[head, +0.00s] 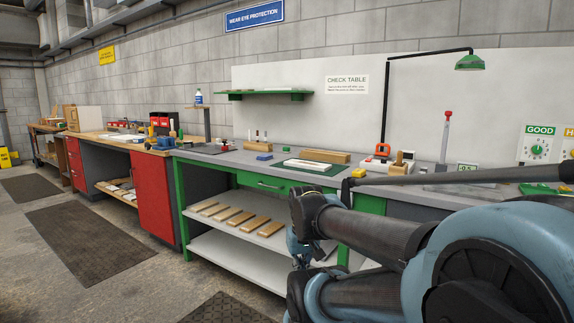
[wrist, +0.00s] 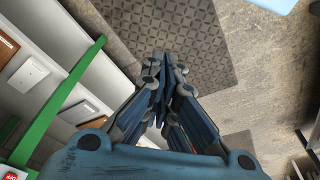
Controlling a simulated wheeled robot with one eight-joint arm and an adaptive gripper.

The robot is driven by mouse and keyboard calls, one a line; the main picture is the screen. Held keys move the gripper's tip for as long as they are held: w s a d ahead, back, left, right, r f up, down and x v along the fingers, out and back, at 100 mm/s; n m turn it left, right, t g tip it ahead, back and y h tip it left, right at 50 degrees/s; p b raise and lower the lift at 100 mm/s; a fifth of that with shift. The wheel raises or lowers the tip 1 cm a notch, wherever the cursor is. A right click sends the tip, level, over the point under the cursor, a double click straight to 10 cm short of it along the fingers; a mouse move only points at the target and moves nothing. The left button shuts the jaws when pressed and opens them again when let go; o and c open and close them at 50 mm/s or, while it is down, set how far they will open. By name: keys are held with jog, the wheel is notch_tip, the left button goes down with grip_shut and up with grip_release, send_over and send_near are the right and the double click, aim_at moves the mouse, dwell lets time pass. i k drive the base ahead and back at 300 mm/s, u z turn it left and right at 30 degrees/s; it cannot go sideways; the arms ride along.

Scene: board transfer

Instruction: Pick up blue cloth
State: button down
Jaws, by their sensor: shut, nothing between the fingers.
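No blue cloth can be made out for certain. A small blue item (head: 264,157) lies on the grey top of the green-framed workbench in the head view, too small to tell if it is cloth. A pale blue patch (wrist: 274,5) is cut off at the top right of the wrist view, and I cannot tell what it is. My gripper (wrist: 165,62) is shut and empty, above the floor beside the bench. In the head view my arm hides part of the bench's right side.
The green-framed workbench (head: 280,183) has lower shelves with several wooden pieces (head: 240,218). A green mat (head: 309,168) with a white piece lies on its top. A red cabinet (head: 152,198) stands to the left. Dark mats (head: 95,240) lie on the open floor.

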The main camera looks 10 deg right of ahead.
aim_at(264, 157)
jog(key=u, duration=1.75)
jog(key=i, duration=0.8)
jog(key=z, duration=2.15)
jog(key=i, duration=0.5)
jog(key=u, duration=0.05)
